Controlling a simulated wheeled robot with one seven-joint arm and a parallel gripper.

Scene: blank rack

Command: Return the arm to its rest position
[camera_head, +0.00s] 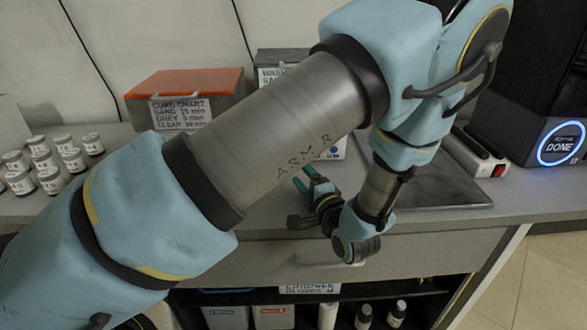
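My arm, light blue with grey tube sections, crosses the head view from the lower left to the upper right, then bends down. My gripper (302,177) is at the lower end, near the counter's front edge, pointing up and left in the picture. Its two teal fingers stand apart with a gap between them, and nothing shows between them. The arm hides part of the counter and whatever lies behind it.
The grey counter (262,222) holds several small jars (50,180), an orange-lidded box (185,84), a grey box (281,56), a dark mat (435,188), a power strip (474,152) and a black machine (540,65) reading "DONE". Bottles (397,313) stand on the shelf below.

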